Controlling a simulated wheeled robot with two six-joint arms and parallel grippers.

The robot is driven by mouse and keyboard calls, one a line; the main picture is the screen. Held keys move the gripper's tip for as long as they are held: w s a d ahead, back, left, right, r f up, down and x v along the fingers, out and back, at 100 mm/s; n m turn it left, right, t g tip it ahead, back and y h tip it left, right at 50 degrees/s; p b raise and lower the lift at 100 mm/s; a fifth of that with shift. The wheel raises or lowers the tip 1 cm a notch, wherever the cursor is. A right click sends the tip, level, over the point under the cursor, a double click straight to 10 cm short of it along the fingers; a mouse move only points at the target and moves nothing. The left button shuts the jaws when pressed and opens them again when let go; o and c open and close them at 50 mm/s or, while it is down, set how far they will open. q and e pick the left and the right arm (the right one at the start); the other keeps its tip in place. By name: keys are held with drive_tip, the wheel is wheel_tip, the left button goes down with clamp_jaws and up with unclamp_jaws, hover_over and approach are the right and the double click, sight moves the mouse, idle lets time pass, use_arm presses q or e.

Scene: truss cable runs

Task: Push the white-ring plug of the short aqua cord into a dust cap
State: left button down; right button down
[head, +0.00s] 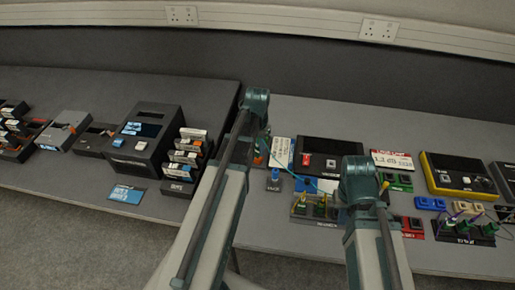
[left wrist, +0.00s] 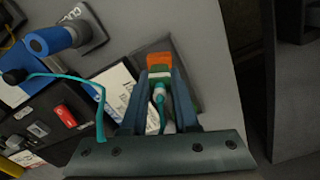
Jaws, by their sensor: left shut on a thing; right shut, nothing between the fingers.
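My left gripper (left wrist: 164,100) is shut on the white-ring plug (left wrist: 159,84) of the short aqua cord (left wrist: 88,82). The plug has a green body, a white band and an aqua boot. Its front end meets an orange piece (left wrist: 158,60), apparently a dust cap, on a grey plate; how deep it sits I cannot tell. In the head view the orange piece (head: 258,158) is partly hidden by my left gripper (head: 263,140). The cord loops to a black end (left wrist: 14,76) beside a blue cylinder (left wrist: 56,39). My right gripper (head: 362,200) is shut and empty; its fingertips are mostly hidden.
The blue cylinder's holder (head: 273,186) stands close to the orange piece. A rack of plugs (head: 315,213) sits in front. A yellow tester (head: 457,175) is at right. A grey cassette rack (head: 186,165) stands left.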

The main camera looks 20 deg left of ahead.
use_arm(q)
drive_tip(key=shift+f+b, duration=0.35)
drive_tip(key=shift+f, duration=0.1)
use_arm(e)
drive_tip(key=shift+f, duration=0.4)
use_arm(q)
drive_tip(key=c, duration=0.6)
unclamp_jaws()
drive_tip(key=shift+r, duration=0.15)
use_arm(e)
drive_tip(key=shift+r, duration=0.1)
use_arm(q)
drive_tip(key=shift+r+p, duration=2.4)
drive_tip(key=shift+p, duration=0.1)
use_arm(e)
drive_tip(key=shift+r, duration=2.4)
use_arm(q)
wheel_tip(320, 180, up, 4)
drive_tip(key=p, duration=0.4)
drive_tip(key=shift+r, duration=0.1)
use_arm(e)
wheel_tip(320, 180, up, 4)
drive_tip(key=shift+r, duration=0.1)
